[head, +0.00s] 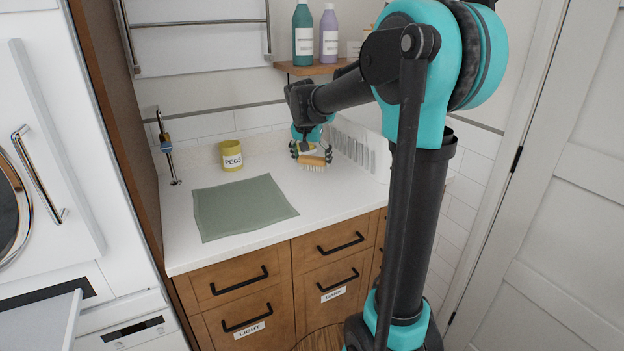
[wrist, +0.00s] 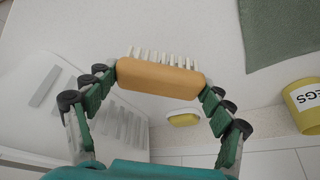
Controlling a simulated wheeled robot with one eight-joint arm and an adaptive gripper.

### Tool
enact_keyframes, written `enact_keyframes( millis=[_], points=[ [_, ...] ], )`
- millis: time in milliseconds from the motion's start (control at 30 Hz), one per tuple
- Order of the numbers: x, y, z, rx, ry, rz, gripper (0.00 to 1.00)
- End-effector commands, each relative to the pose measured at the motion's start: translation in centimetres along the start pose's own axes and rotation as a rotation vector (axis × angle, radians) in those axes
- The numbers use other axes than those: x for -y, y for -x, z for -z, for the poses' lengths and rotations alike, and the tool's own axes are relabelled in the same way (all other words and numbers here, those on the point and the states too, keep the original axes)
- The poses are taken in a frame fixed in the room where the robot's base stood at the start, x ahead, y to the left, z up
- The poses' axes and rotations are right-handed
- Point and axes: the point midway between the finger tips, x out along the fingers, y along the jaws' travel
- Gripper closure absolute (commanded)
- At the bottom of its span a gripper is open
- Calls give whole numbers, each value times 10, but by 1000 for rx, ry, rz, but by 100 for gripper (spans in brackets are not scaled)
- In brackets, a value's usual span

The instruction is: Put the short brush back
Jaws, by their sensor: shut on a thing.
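The short brush, with an orange-tan wooden back and pale bristles, is held across my gripper's fingers in the wrist view (wrist: 160,79). It also shows in the head view (head: 313,161), bristles down, close above the white counter (head: 262,166); I cannot tell whether it touches. My gripper (head: 311,157) is shut on the brush's two ends, with a finger at each end in the wrist view (wrist: 160,82). A white slotted holder (head: 362,150) stands just right of my gripper at the wall; it fills the left of the wrist view (wrist: 50,125).
A yellow PEGS pot (head: 231,156) and a green cloth (head: 243,205) lie left of my gripper. A shelf with bottles (head: 303,35) hangs above. A slim metal post (head: 167,150) stands at the left.

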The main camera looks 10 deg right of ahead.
Motion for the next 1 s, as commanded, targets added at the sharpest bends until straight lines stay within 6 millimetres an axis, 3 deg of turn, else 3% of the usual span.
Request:
enact_keyframes(
  millis=[100, 567, 967, 1000],
  points=[
    [0, -20, -8, 0, 0, 0, 50],
    [0, -63, -26, 0, 0, 0, 50],
    [0, -68, -28, 0, 0, 0, 50],
    [0, -68, -28, 0, 0, 0, 15]
  ],
)
